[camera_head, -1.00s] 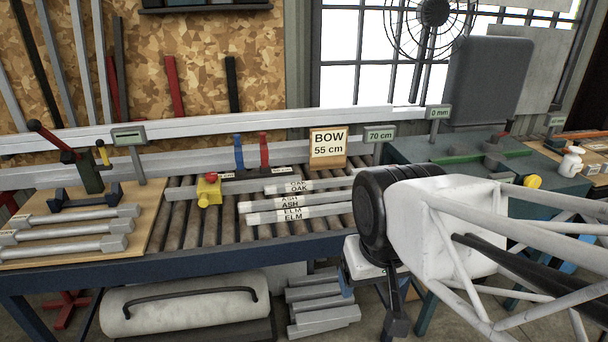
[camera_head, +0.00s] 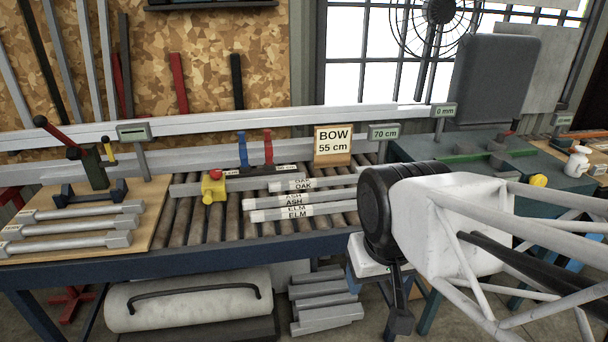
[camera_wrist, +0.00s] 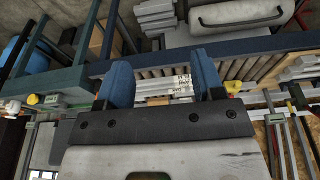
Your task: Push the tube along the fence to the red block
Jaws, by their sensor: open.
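A grey tube (camera_head: 242,183) with small white labels lies along the fence (camera_head: 190,157) on the roller table, partly behind a yellow block with a red knob (camera_head: 213,187). A red upright block (camera_head: 268,147) and a blue one (camera_head: 242,150) stand at the fence behind it. Pale tubes marked OAK (camera_head: 325,182), ASH and ELM (camera_head: 325,208) lie in front; my arm covers their right ends. In the wrist view, my gripper (camera_wrist: 162,85) is open, its blue fingers wide apart with nothing gripped. Label-bearing tubes show beyond the fingers. In the head view, the fingertips are hard to make out.
A sign reading BOW 55 cm (camera_head: 333,146) stands by the fence, with a 70 cm tag (camera_head: 384,132) to its right. A wooden board (camera_head: 80,225) with grey bars lies at the left. Bare rollers (camera_head: 180,230) show left of the pale tubes.

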